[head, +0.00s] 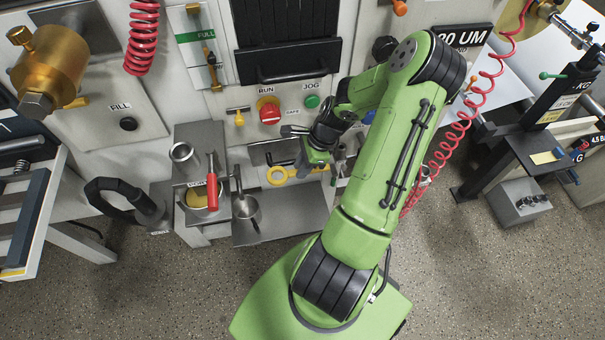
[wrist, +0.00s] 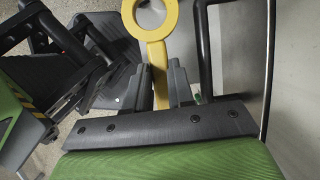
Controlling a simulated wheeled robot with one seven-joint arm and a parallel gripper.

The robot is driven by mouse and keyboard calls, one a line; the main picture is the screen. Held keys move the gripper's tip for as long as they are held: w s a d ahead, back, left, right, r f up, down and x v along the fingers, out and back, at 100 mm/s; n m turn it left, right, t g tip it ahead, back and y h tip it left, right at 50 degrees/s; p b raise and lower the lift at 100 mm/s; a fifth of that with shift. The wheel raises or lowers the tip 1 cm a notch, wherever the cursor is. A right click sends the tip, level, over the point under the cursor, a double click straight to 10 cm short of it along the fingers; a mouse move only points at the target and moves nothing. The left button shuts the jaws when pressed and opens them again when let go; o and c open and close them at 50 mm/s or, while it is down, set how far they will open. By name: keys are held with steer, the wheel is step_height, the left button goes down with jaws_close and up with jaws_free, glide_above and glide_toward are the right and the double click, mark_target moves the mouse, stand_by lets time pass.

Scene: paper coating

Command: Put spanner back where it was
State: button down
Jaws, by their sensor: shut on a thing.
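The spanner is yellow with a round ring end. In the wrist view the spanner (wrist: 158,50) has its ring at the top, and its handle runs down between the fingers. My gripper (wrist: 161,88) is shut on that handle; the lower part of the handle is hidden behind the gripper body. In the head view the spanner's ring (head: 277,176) shows left of my gripper (head: 303,170), in front of the machine's lower panel. I cannot tell from these frames whether the spanner touches anything else.
A grey bench (head: 205,225) at left holds a metal cup (head: 184,155), a red-handled tool (head: 212,188) and a metal ladle (head: 245,207). A red stop button (head: 269,112) and a black handle (head: 300,72) are above my gripper. Open floor (head: 180,290) lies in front.

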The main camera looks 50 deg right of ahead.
steer(key=b, duration=0.6)
glide_above(316, 210)
step_height(316, 210, down, 19)
steer(key=f+b, duration=0.1)
steer(key=f, duration=0.1)
steer(key=f+b, duration=0.4)
steer(key=f, duration=0.1)
steer(key=shift+s+d, duration=0.3)
steer(key=shift+d, duration=0.1)
steer(key=shift+f, duration=0.8)
